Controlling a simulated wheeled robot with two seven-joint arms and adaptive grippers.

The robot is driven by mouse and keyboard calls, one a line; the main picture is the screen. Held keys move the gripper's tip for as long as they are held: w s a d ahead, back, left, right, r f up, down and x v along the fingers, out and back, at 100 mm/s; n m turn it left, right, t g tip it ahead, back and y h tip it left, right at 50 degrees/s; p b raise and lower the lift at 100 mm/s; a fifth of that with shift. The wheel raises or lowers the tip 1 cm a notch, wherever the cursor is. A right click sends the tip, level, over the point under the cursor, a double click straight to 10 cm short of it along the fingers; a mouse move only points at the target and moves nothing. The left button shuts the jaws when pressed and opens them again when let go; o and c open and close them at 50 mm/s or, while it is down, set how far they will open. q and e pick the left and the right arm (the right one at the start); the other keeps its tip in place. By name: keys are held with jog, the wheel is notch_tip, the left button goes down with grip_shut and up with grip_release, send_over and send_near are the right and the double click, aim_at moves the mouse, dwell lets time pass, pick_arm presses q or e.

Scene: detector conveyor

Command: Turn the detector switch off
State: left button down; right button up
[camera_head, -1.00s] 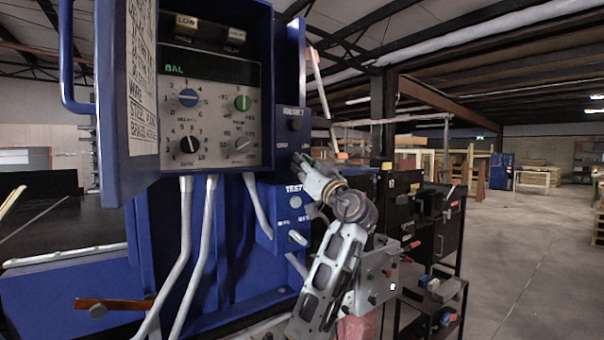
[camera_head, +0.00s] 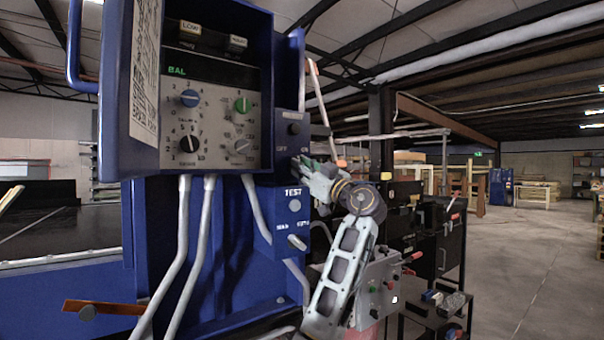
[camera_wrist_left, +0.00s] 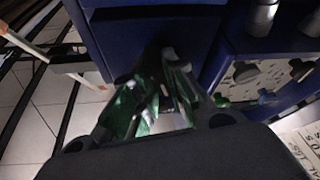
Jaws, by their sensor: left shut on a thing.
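The detector is a blue cabinet (camera_head: 262,90) with a grey dial panel (camera_head: 213,125) on the left of the head view. On its right side is a blue plate with a dark knob (camera_head: 294,128) and OFF and ON labels below it. My left gripper (camera_head: 301,168) is right under those labels, at the place of the detector switch. The switch itself is hidden behind the fingers in the head view. In the left wrist view the green-padded fingers (camera_wrist_left: 162,88) are closed at the blue housing, around a small part that is too dark to make out clearly. My right gripper is not in view.
Just below the gripper is a blue TEST box (camera_head: 286,215) with a light toggle (camera_head: 297,243). White conduits (camera_head: 202,240) run down the cabinet front. A grey control box (camera_head: 377,287) and a black cart (camera_head: 432,300) stand to the right. The floor (camera_head: 530,250) at far right is clear.

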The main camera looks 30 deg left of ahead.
pick_arm(q)
jog(key=n+g, duration=0.1)
jog(key=n, duration=0.2)
jog(key=n+g, duration=0.2)
jog(key=n, duration=0.2)
jog(key=shift+w+r+g+h+b, duration=0.1)
jog(key=shift+w+g+h+b, duration=0.05)
jog(key=shift+g+h+b, duration=0.15)
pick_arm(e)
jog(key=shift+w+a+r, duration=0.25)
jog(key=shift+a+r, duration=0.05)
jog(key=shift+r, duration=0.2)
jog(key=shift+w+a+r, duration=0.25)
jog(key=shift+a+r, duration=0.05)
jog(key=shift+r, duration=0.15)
pick_arm(q)
jog(key=shift+n, duration=0.5)
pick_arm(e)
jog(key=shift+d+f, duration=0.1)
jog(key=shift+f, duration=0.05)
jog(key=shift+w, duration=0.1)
